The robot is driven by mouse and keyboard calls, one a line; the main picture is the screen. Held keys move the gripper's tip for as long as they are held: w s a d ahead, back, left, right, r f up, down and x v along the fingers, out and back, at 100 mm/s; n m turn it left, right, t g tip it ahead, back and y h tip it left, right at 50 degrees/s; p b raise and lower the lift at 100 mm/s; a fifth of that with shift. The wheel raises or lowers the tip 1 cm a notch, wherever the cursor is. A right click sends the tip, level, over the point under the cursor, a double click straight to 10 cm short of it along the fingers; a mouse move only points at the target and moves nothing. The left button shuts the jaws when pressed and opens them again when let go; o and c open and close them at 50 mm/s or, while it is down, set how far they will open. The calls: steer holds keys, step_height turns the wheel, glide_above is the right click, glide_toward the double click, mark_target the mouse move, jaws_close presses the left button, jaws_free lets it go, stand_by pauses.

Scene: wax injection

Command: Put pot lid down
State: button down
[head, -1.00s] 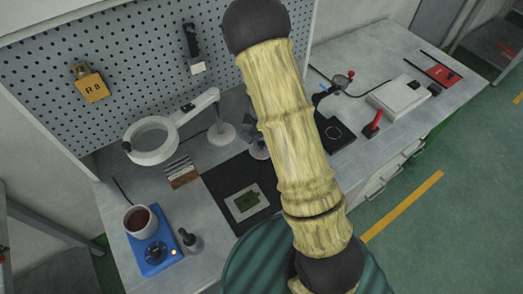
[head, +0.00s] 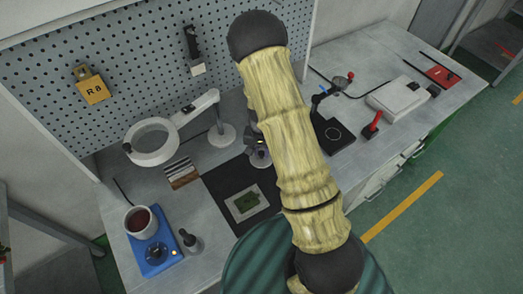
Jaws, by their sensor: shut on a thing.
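My gripper (head: 257,147) shows only in part beside my arm, above the back of the black mat (head: 222,180). It is shut on a small grey rounded thing (head: 260,159), which looks like the pot lid. My arm hides much of both, and I cannot tell whether the lid touches the mat. The pot (head: 141,221) stands uncovered on the blue heater (head: 154,254) at the lower left, with dark red wax inside.
A magnifier lamp (head: 152,142) stands behind the mat. A framed green piece (head: 246,203) lies on the mat. A small dark-handled tool (head: 188,240) stands right of the heater. A black stand (head: 333,135) and a red-handled thing (head: 372,124) are on the right.

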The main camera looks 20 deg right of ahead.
mark_target(262, 153)
steer(key=shift+f, duration=0.1)
steer(key=shift+f, duration=0.1)
steer(key=c, duration=1.2)
jaws_free()
steer(key=shift+c, duration=0.2)
step_height(262, 153, up, 12)
steer(key=shift+r+b, duration=0.25)
steer(key=shift+b, duration=0.2)
